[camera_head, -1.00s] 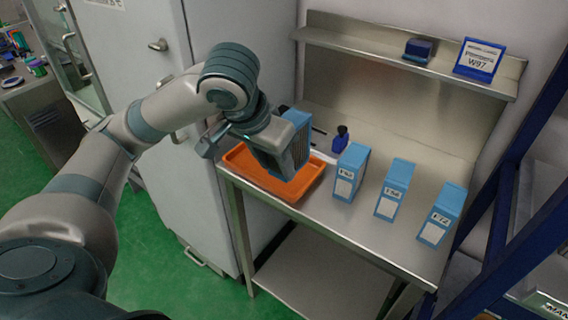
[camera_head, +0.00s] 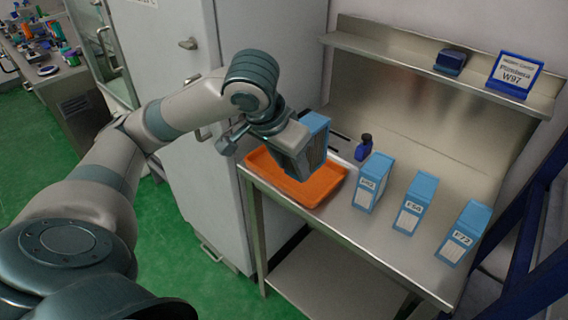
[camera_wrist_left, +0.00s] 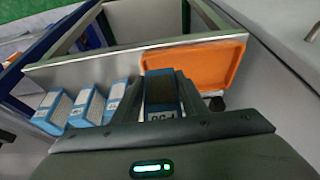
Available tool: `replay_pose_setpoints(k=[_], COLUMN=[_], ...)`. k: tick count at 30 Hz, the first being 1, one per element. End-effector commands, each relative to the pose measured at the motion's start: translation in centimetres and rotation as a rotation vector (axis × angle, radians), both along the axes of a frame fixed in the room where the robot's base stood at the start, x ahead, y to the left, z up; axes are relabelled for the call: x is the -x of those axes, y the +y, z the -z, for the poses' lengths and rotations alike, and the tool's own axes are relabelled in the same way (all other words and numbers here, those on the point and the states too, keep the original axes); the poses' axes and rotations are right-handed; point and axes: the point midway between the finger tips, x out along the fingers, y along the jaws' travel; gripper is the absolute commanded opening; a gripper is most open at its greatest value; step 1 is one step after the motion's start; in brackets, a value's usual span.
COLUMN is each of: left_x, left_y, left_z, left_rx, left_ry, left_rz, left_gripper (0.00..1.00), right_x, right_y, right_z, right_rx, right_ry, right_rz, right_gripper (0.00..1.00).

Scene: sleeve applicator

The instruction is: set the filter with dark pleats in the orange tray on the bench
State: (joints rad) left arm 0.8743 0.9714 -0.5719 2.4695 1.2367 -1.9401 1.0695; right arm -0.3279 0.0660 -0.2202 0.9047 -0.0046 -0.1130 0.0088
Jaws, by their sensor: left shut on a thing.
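My left gripper (camera_head: 290,146) is shut on a blue filter (camera_head: 314,132) with dark pleats and holds it over the orange tray (camera_head: 318,193). In the left wrist view the held filter (camera_wrist_left: 161,91) shows its dark pleated face and a white label, with the tray (camera_wrist_left: 212,62) beside and behind it. The tray lies at the left end of the steel bench (camera_head: 385,232). The part of the tray under the gripper is hidden, and I cannot tell how high the filter is above it. My right gripper is not in view.
Three blue labelled filters, the nearest to the tray (camera_head: 372,183), a middle one (camera_head: 415,203) and a right one (camera_head: 464,232), stand on the bench. A dark blue bottle (camera_head: 364,147) stands behind. A shelf (camera_head: 420,62) holds a sign (camera_head: 514,75) and a small blue block (camera_head: 450,61).

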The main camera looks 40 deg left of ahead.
Motion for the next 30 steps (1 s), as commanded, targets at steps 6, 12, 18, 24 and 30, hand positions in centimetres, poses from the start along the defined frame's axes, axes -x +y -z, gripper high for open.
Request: replay_pose_setpoints(k=[6, 12, 18, 24, 30], left_x=[-2.5, -5.0, -6.4, -6.6, -6.6], left_y=[2.9, 5.6, 7.0, 7.2, 7.2], left_z=[2.4, 4.5, 5.7, 5.8, 5.9], left_rx=[-0.002, -0.001, -0.002, -0.003, -0.002], left_ry=[0.004, 0.003, 0.000, -0.001, -0.001], left_rz=[-0.006, -0.005, -0.001, 0.001, 0.000], left_gripper=[0.14, 0.14, 0.14, 0.14, 0.14], right_x=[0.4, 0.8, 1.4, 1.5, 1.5], right_y=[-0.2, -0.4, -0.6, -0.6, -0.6], right_z=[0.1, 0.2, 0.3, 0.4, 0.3], right_rx=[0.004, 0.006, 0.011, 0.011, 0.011], right_ry=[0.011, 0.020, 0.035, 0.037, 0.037], right_rz=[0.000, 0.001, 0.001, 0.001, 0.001], right_gripper=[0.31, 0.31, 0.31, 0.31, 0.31])
